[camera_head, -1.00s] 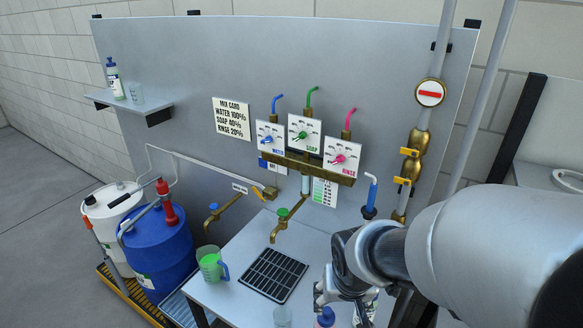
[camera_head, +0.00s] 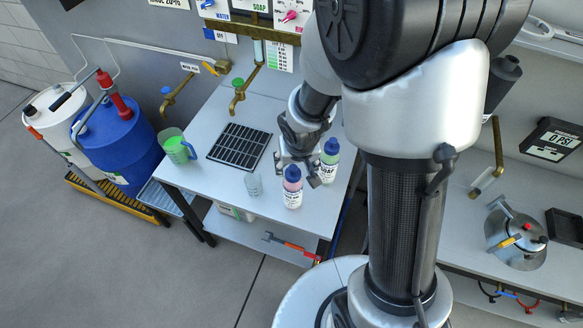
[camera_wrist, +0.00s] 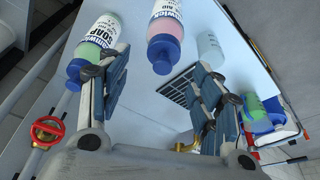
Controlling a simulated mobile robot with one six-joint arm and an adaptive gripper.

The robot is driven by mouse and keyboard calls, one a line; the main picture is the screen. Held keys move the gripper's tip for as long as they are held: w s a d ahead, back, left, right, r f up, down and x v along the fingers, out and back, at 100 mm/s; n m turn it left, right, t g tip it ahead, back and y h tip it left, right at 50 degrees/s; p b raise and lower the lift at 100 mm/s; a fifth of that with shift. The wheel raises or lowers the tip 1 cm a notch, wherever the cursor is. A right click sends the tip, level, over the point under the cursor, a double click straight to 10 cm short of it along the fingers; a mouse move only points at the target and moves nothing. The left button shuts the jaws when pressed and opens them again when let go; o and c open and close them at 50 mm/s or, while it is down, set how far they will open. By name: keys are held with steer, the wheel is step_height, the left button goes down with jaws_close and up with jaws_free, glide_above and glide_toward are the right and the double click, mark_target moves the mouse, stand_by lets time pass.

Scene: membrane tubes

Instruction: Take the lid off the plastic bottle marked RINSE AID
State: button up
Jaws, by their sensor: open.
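A bottle of pink liquid with a blue lid (camera_head: 292,172) stands near the front edge of the white table. My gripper (camera_head: 300,165) is open and empty, above and close behind the pink bottle. In the wrist view my fingers (camera_wrist: 160,80) are apart, the pink bottle's lid just beyond the gap between them.
A clear cup (camera_head: 253,184) stands left of the pink bottle. A black drain grate (camera_head: 240,147) and a jug of green liquid (camera_head: 178,150) are farther left. A brass tap (camera_head: 240,92) hangs over the grate. The table's front edge is close to the bottles.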

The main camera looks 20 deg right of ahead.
mark_target(293, 167)
steer(key=b+x, duration=0.1)
steer(key=x, duration=0.1)
steer(key=b+x, duration=0.1)
steer(key=x, duration=0.2)
steer(key=shift+w+a, duration=0.2)
steer(key=shift+w, duration=0.15)
steer(key=shift+r, duration=0.1)
steer(key=c, duration=0.7)
